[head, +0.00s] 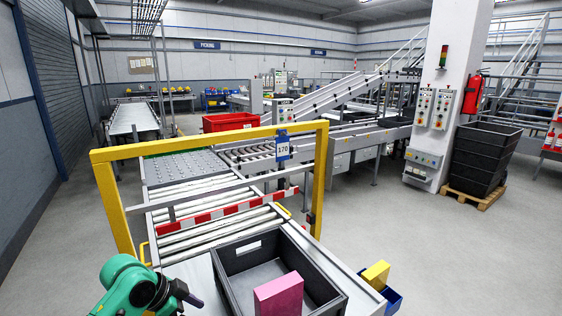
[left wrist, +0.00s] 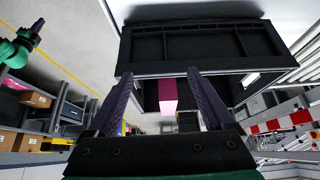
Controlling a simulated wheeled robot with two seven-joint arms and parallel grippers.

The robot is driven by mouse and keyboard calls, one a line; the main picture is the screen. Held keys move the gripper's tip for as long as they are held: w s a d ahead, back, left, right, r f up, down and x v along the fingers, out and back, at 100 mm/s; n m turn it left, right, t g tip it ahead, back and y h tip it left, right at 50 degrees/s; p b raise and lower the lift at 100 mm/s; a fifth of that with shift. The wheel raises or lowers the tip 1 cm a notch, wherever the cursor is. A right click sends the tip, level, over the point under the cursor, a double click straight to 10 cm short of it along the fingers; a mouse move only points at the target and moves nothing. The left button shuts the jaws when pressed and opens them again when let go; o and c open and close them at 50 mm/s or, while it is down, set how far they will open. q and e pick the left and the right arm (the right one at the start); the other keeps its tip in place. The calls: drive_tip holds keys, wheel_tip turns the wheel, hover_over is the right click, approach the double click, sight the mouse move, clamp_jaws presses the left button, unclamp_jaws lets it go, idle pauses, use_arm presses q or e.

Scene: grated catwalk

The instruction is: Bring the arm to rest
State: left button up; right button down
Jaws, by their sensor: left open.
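My left gripper (head: 188,297) is at the lower left of the head view, on a green arm, beside the left wall of the dark grey tote (head: 232,262). In the left wrist view my left gripper (left wrist: 158,84) shows two dark fingers spread apart with nothing between them. A pink box (head: 279,296) stands in the tote, and it shows beyond the fingers in the left wrist view (left wrist: 168,96), not touched. A green arm with a small dark end, apparently my right gripper (left wrist: 38,26), is at the upper left of the left wrist view; its jaws are too small to read.
A yellow frame (head: 110,205) stands over the roller conveyor (head: 200,215), with a red-white barrier (head: 205,216) across it. A blue bin (head: 392,298) with a yellow box (head: 376,274) sits right of the tote. The floor at right (head: 470,250) is clear.

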use_arm(q)
drive_tip(key=s+a+f+n+y, duration=0.1)
drive_tip(key=s+f+n+y, duration=0.1)
drive_tip(key=s+f+n, duration=0.5)
drive_tip(key=s+a+f+n+y, duration=0.2)
drive_tip(key=s+f+n+y, duration=0.1)
drive_tip(key=s, duration=0.8)
drive_tip(key=s+f+g, duration=0.1)
drive_tip(key=s+f, duration=0.1)
drive_tip(key=f, duration=1)
drive_tip(key=s+f, duration=0.2)
drive_tip(key=f, duration=1)
drive_tip(key=s+a+f+g, duration=0.1)
drive_tip(key=s+a+f, duration=0.2)
drive_tip(key=s+f, duration=1)
drive_tip(key=s, duration=0.2)
drive_tip(key=shift+s+m, duration=0.3)
drive_tip(key=shift+s, duration=0.05)
